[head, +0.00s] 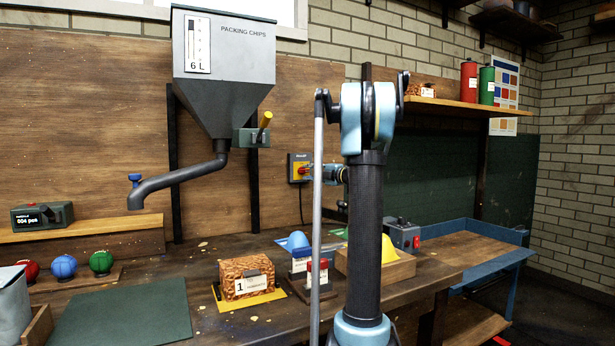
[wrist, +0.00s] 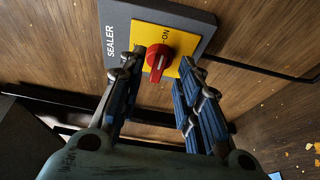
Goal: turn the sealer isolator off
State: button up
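The sealer isolator (wrist: 204,28) is a grey box with a yellow plate and a red rotary knob (wrist: 157,57). It is fixed to the wooden back wall, and in the head view the isolator (head: 299,158) is left of my arm. In the wrist view the word SEALER reads sideways, and ON shows above the knob. The knob's raised bar runs roughly up and down there. My gripper (wrist: 160,72) is open, its fingers on either side of the knob in the picture, with gaps showing. In the head view my gripper (head: 325,172) faces the isolator and is partly hidden by my arm.
A chip hopper (head: 222,75) with a spout hangs at left. On the bench (head: 218,318) below are a patterned box (head: 246,277), a switch stand (head: 316,280) and a tray (head: 400,270) with a yellow piece. A cable (wrist: 262,70) runs right from the isolator.

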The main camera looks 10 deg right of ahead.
jog(key=shift+x, duration=1)
jog(key=c, duration=0.7)
